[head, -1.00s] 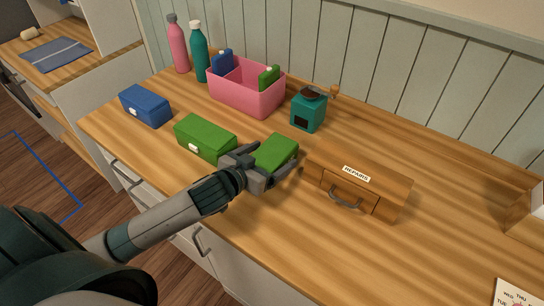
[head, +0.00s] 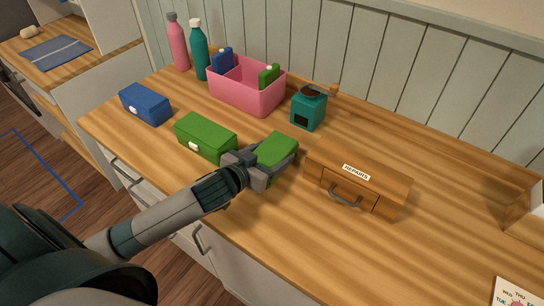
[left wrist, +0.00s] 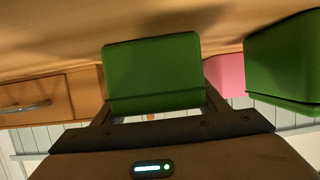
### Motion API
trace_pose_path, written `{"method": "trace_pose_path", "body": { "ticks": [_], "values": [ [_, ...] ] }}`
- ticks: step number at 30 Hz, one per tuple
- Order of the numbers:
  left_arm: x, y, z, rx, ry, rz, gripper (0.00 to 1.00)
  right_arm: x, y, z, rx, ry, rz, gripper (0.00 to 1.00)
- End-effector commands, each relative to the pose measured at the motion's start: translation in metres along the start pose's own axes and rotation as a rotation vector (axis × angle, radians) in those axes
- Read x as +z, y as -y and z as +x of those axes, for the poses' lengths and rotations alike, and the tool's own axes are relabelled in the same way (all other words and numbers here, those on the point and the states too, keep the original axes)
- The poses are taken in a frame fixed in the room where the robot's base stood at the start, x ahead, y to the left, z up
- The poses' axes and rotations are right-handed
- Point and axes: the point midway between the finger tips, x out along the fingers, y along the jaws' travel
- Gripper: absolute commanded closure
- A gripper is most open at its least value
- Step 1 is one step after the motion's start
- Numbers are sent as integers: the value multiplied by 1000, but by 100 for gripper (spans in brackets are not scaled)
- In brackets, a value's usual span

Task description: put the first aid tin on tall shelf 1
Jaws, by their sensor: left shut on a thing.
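My left gripper (head: 262,166) is shut on a small green tin (head: 277,149) at the middle of the counter. In the left wrist view the same green tin (left wrist: 152,75) sits between the two fingers (left wrist: 155,112). It appears to be on or just above the wood; I cannot tell which. A second green tin (head: 205,137) with a pale latch stands just left of the gripper. No first aid label shows on either, so I cannot tell which one is the first aid tin. My right gripper and a shelf named tall shelf 1 do not show.
A wooden repairs box (head: 357,182) stands close to the right of the held tin. Behind are a teal grinder (head: 309,110) and a pink bin (head: 245,92). A blue tin (head: 145,104) and two bottles (head: 199,52) stand left.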

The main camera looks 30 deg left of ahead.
Motion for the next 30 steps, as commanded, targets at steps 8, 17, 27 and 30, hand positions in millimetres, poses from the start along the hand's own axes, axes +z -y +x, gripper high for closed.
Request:
{"method": "trace_pose_path", "body": {
  "ticks": [8,17,27,30],
  "values": [
    [-12,0,-3,1,-6,0,74,0,2,2,-2,0,1,69],
    [-52,0,-18,2,-8,1,74,0,4,7,-4,-1,2,69],
    [-92,0,-33,0,-4,1,74,0,4,10,-4,-1,2,69],
    [-95,0,-34,0,-3,1,74,0,4,10,-4,-1,2,69]
  ]
}}
